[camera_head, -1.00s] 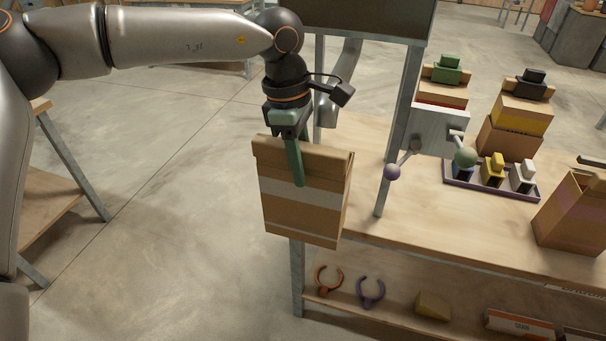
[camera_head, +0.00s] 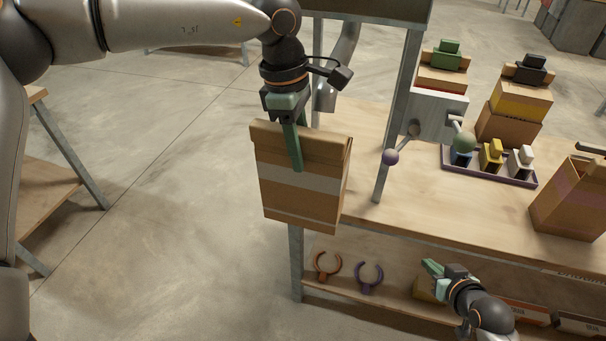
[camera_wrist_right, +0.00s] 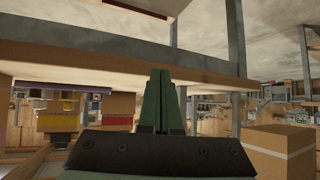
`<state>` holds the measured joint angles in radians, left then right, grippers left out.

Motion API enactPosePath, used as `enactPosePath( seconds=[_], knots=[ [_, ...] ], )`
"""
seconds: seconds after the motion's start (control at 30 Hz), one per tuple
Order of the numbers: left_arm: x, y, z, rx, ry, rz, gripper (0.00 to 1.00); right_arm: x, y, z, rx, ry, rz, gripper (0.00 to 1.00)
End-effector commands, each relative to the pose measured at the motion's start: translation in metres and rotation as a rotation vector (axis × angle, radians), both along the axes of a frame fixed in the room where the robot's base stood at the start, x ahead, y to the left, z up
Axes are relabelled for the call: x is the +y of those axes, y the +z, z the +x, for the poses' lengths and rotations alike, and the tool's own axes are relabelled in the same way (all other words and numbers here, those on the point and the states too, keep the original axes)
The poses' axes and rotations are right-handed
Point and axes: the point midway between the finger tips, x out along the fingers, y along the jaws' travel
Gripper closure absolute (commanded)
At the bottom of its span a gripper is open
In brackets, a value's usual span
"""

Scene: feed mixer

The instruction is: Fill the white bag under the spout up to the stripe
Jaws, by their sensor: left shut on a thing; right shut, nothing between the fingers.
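A brown bag with a white stripe (camera_head: 290,180) hangs at the left end of the table, its top edge gripped by my left gripper (camera_head: 297,160), which is shut on it. The grey spout (camera_head: 342,65) is behind and above the bag, right of the gripper; whether it meets the bag's mouth is hidden. My right gripper (camera_head: 432,268) is shut and empty, low in front of the table near the lower shelf; its closed green fingers also show in the right wrist view (camera_wrist_right: 162,100). The bag's fill level is not visible.
A tray (camera_head: 500,176) holds coloured clips. Another brown bag (camera_head: 570,205) stands at right. Orange (camera_head: 327,267) and purple (camera_head: 369,277) open rings are on the lower shelf.

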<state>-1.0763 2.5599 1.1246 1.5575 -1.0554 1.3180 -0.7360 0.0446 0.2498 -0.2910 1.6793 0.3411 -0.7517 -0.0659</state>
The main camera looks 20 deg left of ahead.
Motion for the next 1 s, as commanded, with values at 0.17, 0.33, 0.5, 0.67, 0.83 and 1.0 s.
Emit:
enactPosePath(
  seconds=[0.17, 0.33, 0.5, 0.67, 0.83, 1.0],
  knots=[
    [0.0, 0.0, 0.0, 0.0, 0.0, 0.0, 1.0, -0.005, 0.054, 0.058, -0.029, 0.039, -0.023, 1.0],
    [0.0, 0.0, 0.0, 0.0, 0.0, 0.0, 1.0, -0.011, 0.11, 0.102, -0.048, 0.071, -0.05, 1.0],
    [0.0, 0.0, 0.0, 0.0, 0.0, 0.0, 1.0, -0.021, 0.175, 0.137, -0.068, 0.098, -0.077, 1.0],
    [0.0, 0.0, 0.0, 0.0, 0.0, 0.0, 1.0, -0.023, 0.24, 0.155, -0.075, 0.14, -0.095, 1.0],
    [0.0, 0.0, 0.0, 0.0, 0.0, 0.0, 1.0, 0.0, 0.3, 0.146, -0.029, 0.274, -0.102, 1.0],
    [0.0, 0.0, 0.0, 0.0, 0.0, 0.0, 1.0, 0.023, 0.351, 0.115, 0.052, 0.438, -0.134, 1.0]
  ],
)
